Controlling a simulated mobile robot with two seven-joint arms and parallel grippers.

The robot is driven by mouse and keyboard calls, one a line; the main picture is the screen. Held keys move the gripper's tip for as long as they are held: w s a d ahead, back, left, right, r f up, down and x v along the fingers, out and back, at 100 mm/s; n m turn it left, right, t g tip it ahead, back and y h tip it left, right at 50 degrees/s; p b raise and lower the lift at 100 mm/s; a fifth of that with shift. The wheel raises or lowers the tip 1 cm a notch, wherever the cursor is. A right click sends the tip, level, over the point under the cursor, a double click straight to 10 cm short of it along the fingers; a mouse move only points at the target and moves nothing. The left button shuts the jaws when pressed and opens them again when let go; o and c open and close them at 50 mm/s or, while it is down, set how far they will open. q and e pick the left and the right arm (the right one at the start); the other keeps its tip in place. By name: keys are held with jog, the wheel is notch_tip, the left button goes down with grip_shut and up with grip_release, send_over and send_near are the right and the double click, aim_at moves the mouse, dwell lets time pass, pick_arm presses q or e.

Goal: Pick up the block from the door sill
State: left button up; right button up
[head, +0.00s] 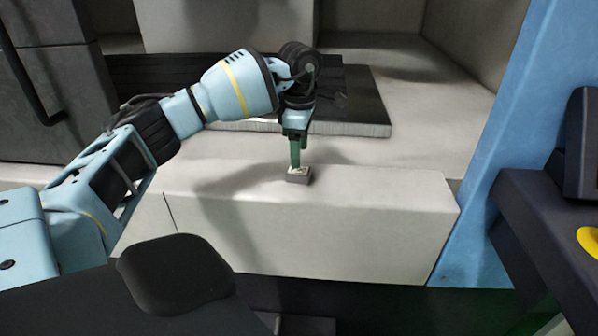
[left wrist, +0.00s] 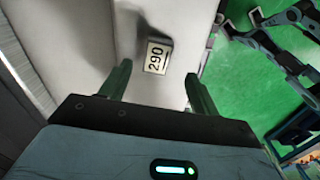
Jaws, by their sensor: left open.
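The block (head: 299,176) is a small grey piece on the light grey door sill (head: 350,225). In the left wrist view the block (left wrist: 158,56) shows a white label reading "290" on its top. My left gripper (head: 296,165) points down over the block in the head view, its fingertips close to the block's top. In the left wrist view the left gripper (left wrist: 158,80) is open, with its two green fingers apart and the block lying ahead, between their lines. I cannot tell whether a finger touches it. My right gripper is not in view.
Behind the sill lies a dark slab with a pale front edge (head: 330,128) inside the recess. A blue upright (head: 520,150) stands at the right end of the sill. The sill's top is clear on both sides of the block. Green floor (left wrist: 245,80) shows beyond its edge.

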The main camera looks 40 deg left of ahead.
pick_arm(q)
jog(key=shift+a+f, duration=0.15)
jog(key=shift+f, duration=1.3)
jog(key=shift+a+f, duration=0.1)
jog(key=shift+f, duration=1.3)
jog(key=shift+c, duration=0.4)
jog(key=c, duration=1.2)
jog(key=shift+r, duration=0.1)
grip_shut()
jog(key=shift+w+r, duration=0.1)
jog(key=shift+r, duration=0.3)
jog(key=r, duration=0.2)
jog(key=shift+s+d+r, duration=0.2)
jog(key=shift+s+r, duration=0.15)
jog(key=shift+s, duration=0.05)
jog(key=s+d, duration=0.3)
jog(key=s, duration=0.3)
jog(key=s+d+r, duration=0.1)
jog(key=s+d, duration=0.3)
jog(key=s, duration=0.3)
jog(key=shift+s+d+r+b, duration=0.15)
jog(key=shift+d+r+b, duration=0.1)
jog(key=shift+b, duration=0.1)
